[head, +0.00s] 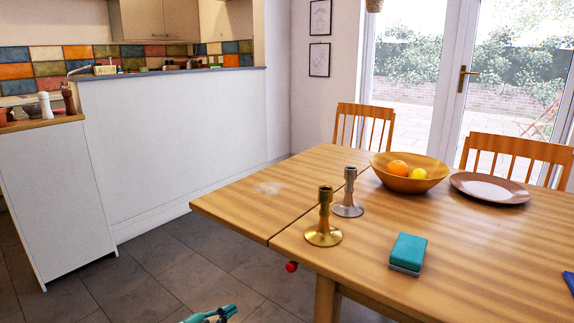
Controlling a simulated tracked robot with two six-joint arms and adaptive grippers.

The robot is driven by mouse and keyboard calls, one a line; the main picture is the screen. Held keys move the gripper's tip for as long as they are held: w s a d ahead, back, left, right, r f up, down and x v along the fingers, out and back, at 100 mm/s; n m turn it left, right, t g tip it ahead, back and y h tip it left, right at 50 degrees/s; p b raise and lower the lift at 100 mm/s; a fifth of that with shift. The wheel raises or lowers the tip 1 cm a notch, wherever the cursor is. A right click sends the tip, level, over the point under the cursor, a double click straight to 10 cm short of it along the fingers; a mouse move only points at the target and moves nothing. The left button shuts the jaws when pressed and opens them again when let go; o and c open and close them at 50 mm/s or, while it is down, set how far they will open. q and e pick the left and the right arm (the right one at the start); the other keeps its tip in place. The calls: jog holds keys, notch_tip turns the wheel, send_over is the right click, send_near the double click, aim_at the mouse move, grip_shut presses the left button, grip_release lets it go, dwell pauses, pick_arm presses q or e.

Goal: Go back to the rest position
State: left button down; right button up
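My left gripper (226,312) shows only in part at the bottom edge of the head view, as a small teal and dark shape. It is low over the grey floor, to the left of the table's front leg, and I see nothing held in it. Most of it is cut off by the frame, so I cannot tell whether its fingers are open or shut. My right gripper is not in view.
The wooden table (340,260) fills the right side. On it stand a brass candlestick (323,232), a silver candlestick (348,205), a teal block (408,250), a fruit bowl (408,184) and a plate (490,190). The floor (170,270) at left is clear.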

pick_arm(q)
jog(key=s+d+f+n+g+y, duration=0.25)
jog(key=s+f+n, duration=0.25)
jog(key=s+f, duration=0.35)
jog(key=s+d+f+n+g+y, duration=0.1)
jog(key=s+d+f+n+g, duration=0.15)
jog(key=s+f+n, duration=0.45)
jog(key=s+a+f+n+g+y, duration=0.1)
jog(key=s+f+n+g, duration=0.3)
jog(key=s, duration=0.7)
jog(key=s+a+f+n+g+y, duration=0.1)
jog(key=s+f+n+g, duration=0.25)
jog(key=s, duration=0.75)
notch_tip(320, 180, up, 33)
jog(key=p, duration=3.3)
jog(key=shift+w+r+t, duration=0.15)
jog(key=shift+w+t, duration=0.2)
jog(key=shift+w, duration=0.05)
jog(key=shift+d, duration=0.1)
